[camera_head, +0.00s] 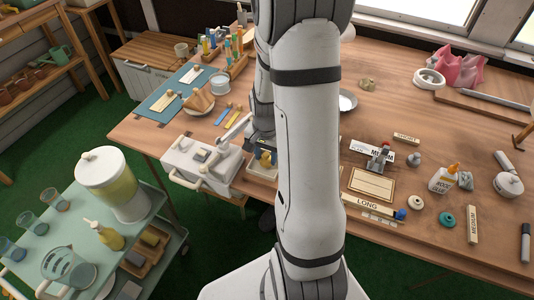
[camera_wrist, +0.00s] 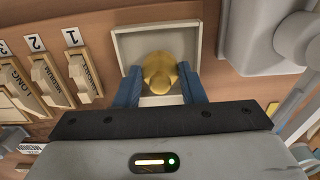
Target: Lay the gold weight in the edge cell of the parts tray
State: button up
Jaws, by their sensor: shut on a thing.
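The gold weight (camera_wrist: 159,72) is a rounded gold piece between the two blue fingers of my gripper (camera_wrist: 160,88) in the wrist view. The gripper is shut on it. Behind the weight is a pale square-rimmed tray (camera_wrist: 157,27), and the weight appears within its outline; I cannot tell whether it touches the floor. No dividers between cells show. In the head view the weight (camera_head: 266,158) shows small beside my arm, over the pale tray (camera_head: 262,178), which is partly hidden by my arm.
Wooden blocks in slots numbered 1, 2 and 3 (camera_wrist: 48,80) lie left of the tray in the wrist view. A white box-like device (camera_head: 203,162) stands left of the tray in the head view. A drink dispenser (camera_head: 112,185) stands on a side cart. The table's back middle is fairly clear.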

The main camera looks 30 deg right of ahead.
jog(key=shift+f+b, duration=0.55)
jog(key=shift+f, duration=0.05)
dwell(0.3)
jog(key=o, duration=1.4)
jog(key=shift+r, duration=0.1)
jog(key=shift+w+r+p, duration=0.1)
jog(key=shift+r+p, duration=0.2)
jog(key=o, duration=0.4)
jog(key=shift+r+p, duration=0.35)
jog(key=shift+r, duration=0.2)
jog(key=shift+o, duration=0.2)
jog(key=shift+r+p, duration=1.9)
jog(key=shift+r, duration=0.75)
